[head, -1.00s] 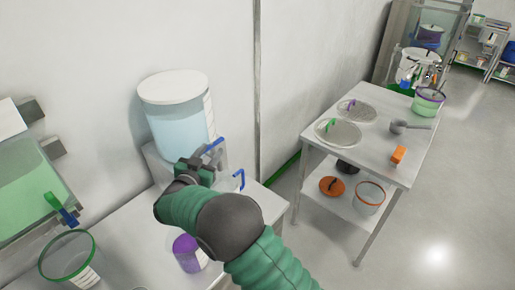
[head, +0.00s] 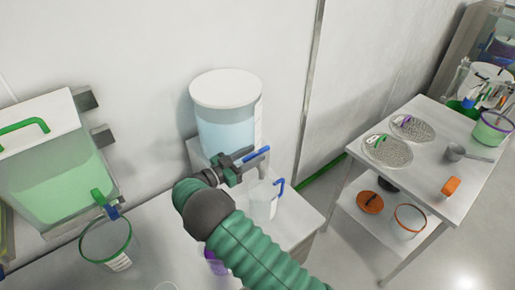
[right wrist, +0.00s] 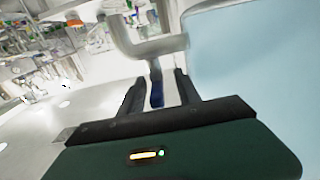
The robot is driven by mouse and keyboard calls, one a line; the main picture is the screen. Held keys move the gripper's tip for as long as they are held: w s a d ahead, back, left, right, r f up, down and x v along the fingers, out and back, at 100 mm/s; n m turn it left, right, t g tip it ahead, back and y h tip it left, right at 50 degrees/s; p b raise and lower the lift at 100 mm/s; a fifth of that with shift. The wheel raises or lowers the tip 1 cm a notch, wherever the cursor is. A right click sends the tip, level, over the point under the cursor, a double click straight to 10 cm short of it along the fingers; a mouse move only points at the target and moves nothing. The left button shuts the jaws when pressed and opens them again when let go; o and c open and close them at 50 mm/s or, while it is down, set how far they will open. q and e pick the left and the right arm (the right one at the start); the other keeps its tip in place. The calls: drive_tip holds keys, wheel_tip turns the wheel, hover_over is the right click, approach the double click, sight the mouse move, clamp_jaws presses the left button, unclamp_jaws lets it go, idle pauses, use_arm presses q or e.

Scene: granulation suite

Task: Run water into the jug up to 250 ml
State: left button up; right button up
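The water tank (head: 226,128) has a white lid and pale blue contents and stands by the wall. It also fills the right of the right wrist view (right wrist: 260,65). Its blue tap lever (head: 256,156) sticks out at the front right. The clear jug (head: 262,203) with a blue handle stands upright below the tap; its level cannot be read. My right gripper (head: 236,167) is at the tap. In the right wrist view its fingers (right wrist: 158,90) are apart, with the blue lever (right wrist: 157,95) between them and gaps at both sides. My left gripper is out of view.
A green-tinted tank (head: 55,180) is at the left, with a green-rimmed clear container (head: 106,243) below its tap. A purple item (head: 216,262) is partly hidden by my right arm. A steel table (head: 440,150) with sieves and a scoop stands at the right.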

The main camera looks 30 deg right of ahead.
sight(269, 147)
drive_tip(key=d, duration=0.3)
drive_tip(key=shift+w, duration=0.1)
drive_tip(key=shift+d+f, duration=0.1)
drive_tip(key=shift+d, duration=0.25)
drive_tip(key=shift+a, duration=0.45)
drive_tip(key=c, duration=0.6)
clamp_jaws()
drive_tip(key=shift+d, duration=0.1)
